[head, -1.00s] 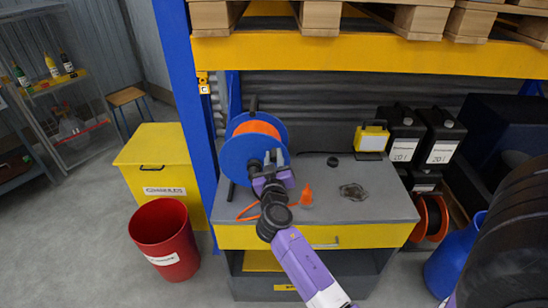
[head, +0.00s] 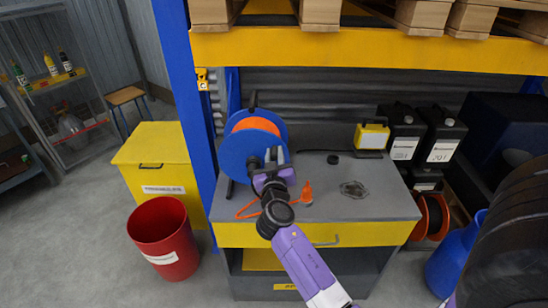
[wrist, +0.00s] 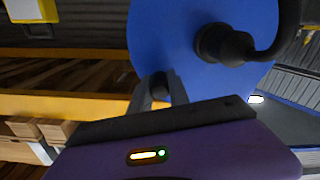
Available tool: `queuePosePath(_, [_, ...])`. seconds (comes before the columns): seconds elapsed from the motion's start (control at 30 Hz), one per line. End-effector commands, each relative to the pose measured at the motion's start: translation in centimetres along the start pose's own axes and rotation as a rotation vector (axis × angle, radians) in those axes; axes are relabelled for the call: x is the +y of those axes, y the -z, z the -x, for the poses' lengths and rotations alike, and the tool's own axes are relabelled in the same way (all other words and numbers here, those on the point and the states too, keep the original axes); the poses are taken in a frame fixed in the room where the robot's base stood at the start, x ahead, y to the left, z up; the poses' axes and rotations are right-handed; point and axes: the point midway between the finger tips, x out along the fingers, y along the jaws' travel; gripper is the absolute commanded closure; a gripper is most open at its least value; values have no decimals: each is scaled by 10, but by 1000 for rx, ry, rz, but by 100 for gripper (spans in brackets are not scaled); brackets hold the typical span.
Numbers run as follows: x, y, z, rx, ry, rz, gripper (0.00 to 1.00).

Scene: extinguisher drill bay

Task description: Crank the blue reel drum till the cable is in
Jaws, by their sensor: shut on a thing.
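The blue reel drum (head: 236,152) stands on its frame at the left of the grey bench top, with orange cable (head: 258,124) wound on it. A loose length of orange cable (head: 243,208) lies on the bench below the drum. My gripper (head: 276,158) is at the drum's front face. In the wrist view, the drum (wrist: 180,40) fills the upper middle, with a black hub and bent arm (wrist: 228,46) at its right. My gripper's fingers (wrist: 154,92) are shut around a small dark knob (wrist: 160,84), which looks like the crank's grip. The fingers partly hide it.
A small orange object (head: 306,192) stands on the bench right of my gripper. A blue post (head: 190,110) rises at the left. A red bin (head: 163,238) stands on the floor.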

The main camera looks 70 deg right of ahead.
Motion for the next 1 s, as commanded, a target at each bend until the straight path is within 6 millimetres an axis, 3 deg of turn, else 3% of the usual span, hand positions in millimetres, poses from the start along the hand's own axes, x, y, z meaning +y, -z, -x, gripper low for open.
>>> queuePosePath(0.03, [-2,-9,0,2,0,-23,100])
queuePosePath(1.0, [-8,-75,0,3,3,-759,100])
